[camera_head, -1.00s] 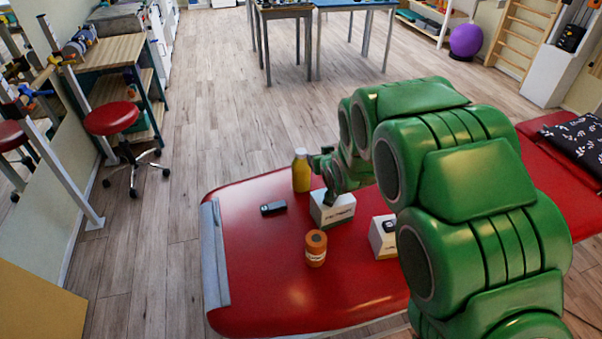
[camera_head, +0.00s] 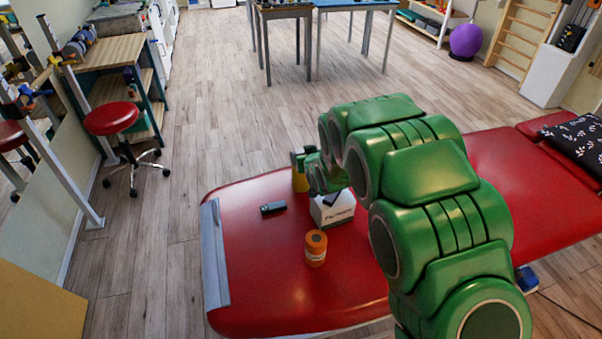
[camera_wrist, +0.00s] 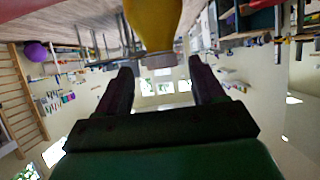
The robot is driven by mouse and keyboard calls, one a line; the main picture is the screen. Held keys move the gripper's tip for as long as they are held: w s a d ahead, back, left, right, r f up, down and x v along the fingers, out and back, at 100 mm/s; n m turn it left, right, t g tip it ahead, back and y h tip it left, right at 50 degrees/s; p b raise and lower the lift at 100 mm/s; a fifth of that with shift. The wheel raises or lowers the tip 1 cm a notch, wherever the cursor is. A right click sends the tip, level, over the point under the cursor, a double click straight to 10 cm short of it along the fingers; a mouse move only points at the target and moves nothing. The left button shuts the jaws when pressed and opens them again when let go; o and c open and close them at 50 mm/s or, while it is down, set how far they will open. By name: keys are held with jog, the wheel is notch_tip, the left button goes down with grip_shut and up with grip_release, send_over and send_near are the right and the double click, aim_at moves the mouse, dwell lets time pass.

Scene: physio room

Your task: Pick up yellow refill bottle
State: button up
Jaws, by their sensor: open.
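The yellow refill bottle (camera_head: 300,181) stands upright on the red treatment table (camera_head: 262,240), near its far edge. Its upper part is hidden behind my gripper in the head view. In the wrist view the bottle (camera_wrist: 154,22) shows at the top centre with its pale cap toward the fingers. My gripper (camera_head: 300,158) is at the bottle's upper part. In the wrist view my gripper (camera_wrist: 160,80) has its two dark fingers wide apart, one on each side of the cap's line, with nothing held. I cannot tell whether a finger touches the bottle.
A white box (camera_head: 333,211) stands close to the bottle, below my arm. A black small device (camera_head: 273,208) and an orange jar (camera_head: 316,247) are on the table too. A red stool (camera_head: 112,119) stands on the floor at left.

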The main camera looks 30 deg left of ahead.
aim_at(301, 151)
jog(key=shift+x, duration=2.15)
jog(key=shift+s+a, duration=0.1)
grip_shut()
